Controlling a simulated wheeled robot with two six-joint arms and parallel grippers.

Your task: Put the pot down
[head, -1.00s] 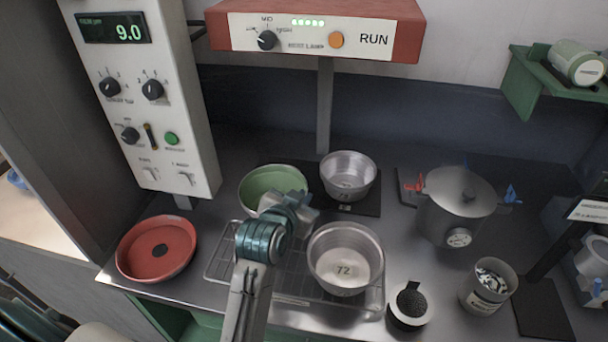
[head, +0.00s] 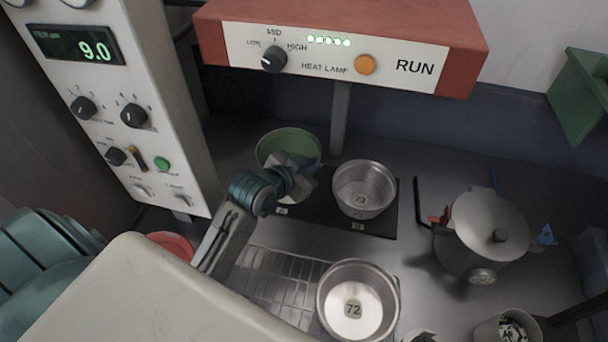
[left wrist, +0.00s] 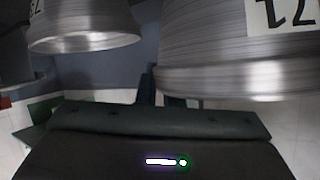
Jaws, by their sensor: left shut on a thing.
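The green-lined pot (head: 288,143) is at the back of the counter, over the left part of a black mat (head: 322,214). My left gripper (head: 302,172) is shut on the near side of this pot. The gripper and wrist hide its lower side, so I cannot tell whether its base touches the mat. A steel pot marked 73 (head: 363,180) stands on the right part of the mat. A steel pot marked 72 (head: 357,300) stands on the wire rack (head: 275,283) in front. The left wrist view shows pot 72 (left wrist: 235,50) upside down. My right gripper is not in view.
A lidded pot (head: 487,240) stands at the right. A red pan (head: 172,246) is partly hidden behind my arm. The heat lamp (head: 335,45) overhangs the mat, with its post (head: 340,120) behind. The control panel (head: 125,120) stands at the left. The rack's left part is clear.

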